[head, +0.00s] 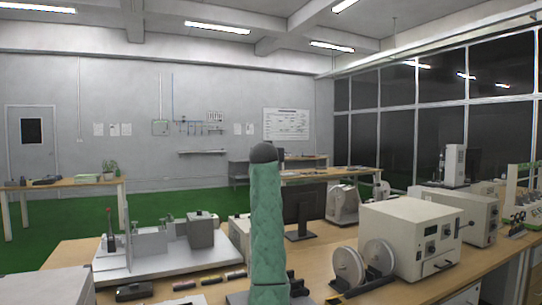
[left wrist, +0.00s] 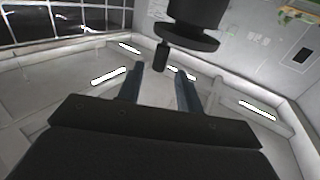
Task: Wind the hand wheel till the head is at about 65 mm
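In the left wrist view a black round wheel-like part (left wrist: 190,38) hangs in from the top, with a short dark knob (left wrist: 160,58) sticking out of its flat face. My left gripper (left wrist: 160,75) has its two fingers apart. The knob's end lies between the fingertips in the picture; I cannot tell whether they touch it. In the head view neither gripper shows. I cannot pick out the wheel, the head or a millimetre scale there. A white-based bench fixture (head: 140,262) with posts and a grey block (head: 201,232) stands left of centre.
A tall green quilted column (head: 267,215) with a dark rounded top blocks the middle of the head view. A monitor (head: 305,207), a beige instrument box (head: 408,238) and white discs (head: 348,267) stand to its right. Small dark parts (head: 134,291) lie along the bench's front.

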